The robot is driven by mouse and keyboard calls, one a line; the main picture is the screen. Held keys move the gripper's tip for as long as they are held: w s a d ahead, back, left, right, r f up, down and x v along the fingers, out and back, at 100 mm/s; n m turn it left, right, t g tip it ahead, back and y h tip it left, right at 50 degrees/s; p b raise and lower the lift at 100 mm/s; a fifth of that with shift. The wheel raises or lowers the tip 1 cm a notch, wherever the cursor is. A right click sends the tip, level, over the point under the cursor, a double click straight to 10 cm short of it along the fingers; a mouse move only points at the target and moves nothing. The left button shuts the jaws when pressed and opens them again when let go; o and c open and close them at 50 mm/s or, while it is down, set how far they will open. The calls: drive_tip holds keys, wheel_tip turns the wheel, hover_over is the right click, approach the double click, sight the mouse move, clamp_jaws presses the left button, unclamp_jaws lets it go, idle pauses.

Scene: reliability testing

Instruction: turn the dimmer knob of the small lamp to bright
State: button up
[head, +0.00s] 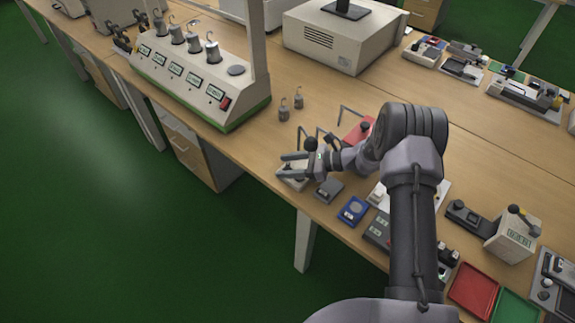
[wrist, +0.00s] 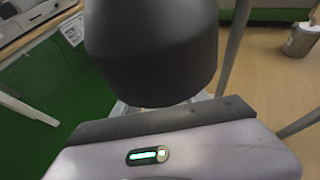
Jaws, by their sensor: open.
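My gripper (head: 284,164) is open at the front edge of the bench, its fingers pointing left. It is over or beside a small pale box (head: 293,181), partly hidden by the fingers. A dark rounded piece (head: 310,144), which looks like the small lamp's shade, stands right at the gripper. In the wrist view a large dark cone-like shade (wrist: 150,50) fills the top middle, very close to the gripper, and hides the fingertips. I cannot make out the dimmer knob or its setting in either view. I cannot tell whether the fingers touch anything.
Thin bent grey rods (head: 352,110) stand close by, also in the wrist view (wrist: 232,50). A grey box (head: 329,189) and a blue device (head: 353,211) sit to the right. A long test rig (head: 190,85) stands left.

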drive_tip(key=shift+d, duration=0.1)
drive_tip(key=p+v, duration=0.4)
drive_tip(key=v, duration=1.3)
drive_tip(key=shift+r, duration=0.15)
drive_tip(key=shift+w+d, duration=0.1)
